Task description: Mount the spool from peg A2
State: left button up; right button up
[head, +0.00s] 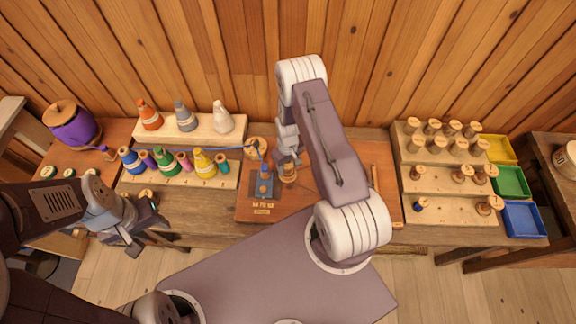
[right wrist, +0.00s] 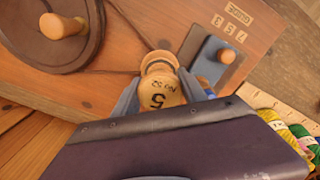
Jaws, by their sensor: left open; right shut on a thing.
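My right gripper (head: 287,160) is shut on a pale wooden spool (head: 288,174) over the wooden winding board (head: 350,160). In the right wrist view the spool (right wrist: 160,92) sits between the fingers, its end facing the camera and marked "5" and "No 32". Whether the spool touches anything below is hidden. A dark wheel with a wooden knob (right wrist: 62,26) lies to the upper left there, and a grey guide plate (right wrist: 210,62) marked "GUIDE" and "7 5 3" to the upper right. My left gripper (head: 140,228) is open and empty near the left table's front edge.
A stepped peg rack (head: 440,207) with several wooden spools stands right, beside yellow (head: 500,150), green (head: 510,182) and blue (head: 523,218) trays. Coloured thread cones stand on a left rack (head: 205,133). A blue thread (head: 225,148) runs toward the board.

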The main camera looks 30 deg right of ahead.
jog(key=shift+f+b, duration=0.65)
dwell(0.5)
jog(key=o, duration=1.1)
notch_tip(320, 180, up, 11)
jog(key=p, duration=0.8)
jog(key=shift+r, duration=0.15)
